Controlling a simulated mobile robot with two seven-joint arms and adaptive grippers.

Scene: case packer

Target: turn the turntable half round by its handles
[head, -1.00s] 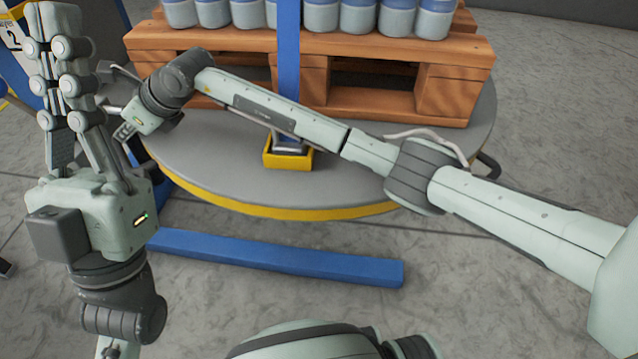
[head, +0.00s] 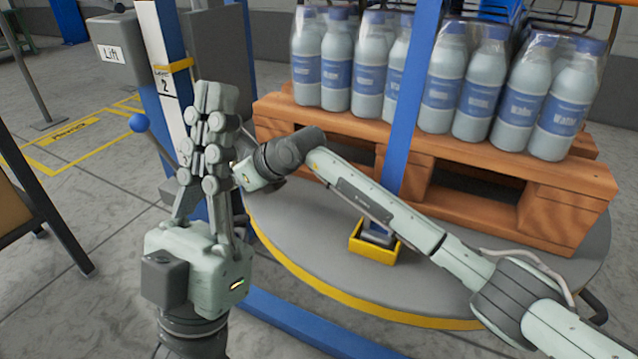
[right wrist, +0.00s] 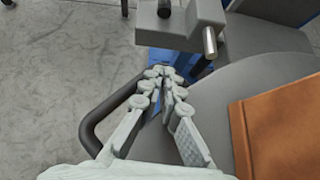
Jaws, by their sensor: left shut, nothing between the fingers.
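The grey turntable (head: 310,242) with a yellow edge carries a wooden pallet of bottles in the head view. A dark handle (head: 597,308) sticks out at its right rim. Another dark looped handle (right wrist: 92,118) shows at the rim in the right wrist view. My left gripper (head: 215,95) is shut and empty, pointing up, left of the turntable and apart from the handles. My right arm reaches across the turntable to its left side; its gripper is mostly hidden behind the left one in the head view. In the right wrist view my right gripper (right wrist: 165,74) is at the looped handle, its fingertips close together; the grip is unclear.
A blue post (head: 408,110) stands before the wooden pallet (head: 555,200). A yellow box (head: 373,252) sits on the turntable near its front. A blue-and-white post and a grey box marked Lift (head: 115,50) stand behind my left gripper. A lever with a blue knob (head: 138,123) is close by.

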